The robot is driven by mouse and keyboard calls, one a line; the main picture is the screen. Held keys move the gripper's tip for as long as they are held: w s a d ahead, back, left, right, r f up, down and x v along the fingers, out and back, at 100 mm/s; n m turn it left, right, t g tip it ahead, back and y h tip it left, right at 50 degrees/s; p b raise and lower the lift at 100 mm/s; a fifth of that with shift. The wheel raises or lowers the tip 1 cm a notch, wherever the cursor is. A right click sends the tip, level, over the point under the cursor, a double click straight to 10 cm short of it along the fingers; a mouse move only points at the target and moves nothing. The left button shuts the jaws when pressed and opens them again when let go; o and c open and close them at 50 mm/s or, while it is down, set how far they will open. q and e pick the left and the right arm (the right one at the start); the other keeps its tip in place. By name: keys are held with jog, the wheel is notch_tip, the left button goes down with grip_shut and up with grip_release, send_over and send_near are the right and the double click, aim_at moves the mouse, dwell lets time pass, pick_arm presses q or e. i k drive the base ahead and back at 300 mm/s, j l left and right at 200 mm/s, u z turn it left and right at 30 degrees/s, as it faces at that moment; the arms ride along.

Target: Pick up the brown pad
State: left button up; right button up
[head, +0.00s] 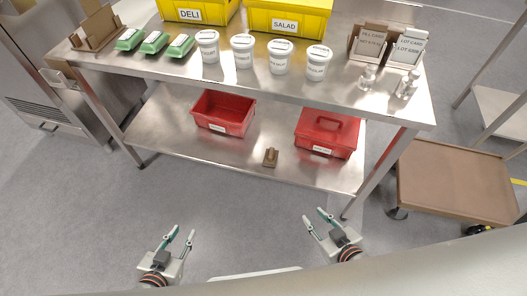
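A small brown pad (270,157) lies on the lower shelf of the steel table, near its front edge, between two red boxes. It looks like a brown base with a darker raised part; details are too small to tell. My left gripper (181,235) is open and empty, in front of the table at the lower left. My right gripper (315,220) is open and empty, to the lower right of the pad. Both grippers are apart from the pad and nearer to me than the shelf.
The lower shelf (170,135) holds an open red bin (224,112) and a lidded red box (327,132). The tabletop (150,68) above carries white tubs (242,50), green packs (154,42), yellow bins (287,16) and bottles (367,77). A brown cart (455,182) stands right.

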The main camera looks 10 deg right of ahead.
aim_at(270, 160)
jog(key=i+j, duration=0.15)
jog(key=j, duration=0.2)
jog(key=i+j+z, duration=0.1)
jog(key=j, duration=0.2)
jog(key=i+j+z, duration=0.1)
jog(key=j, duration=0.25)
jog(key=i+j, duration=0.25)
jog(key=i+j+z, duration=0.1)
jog(key=j, duration=0.4)
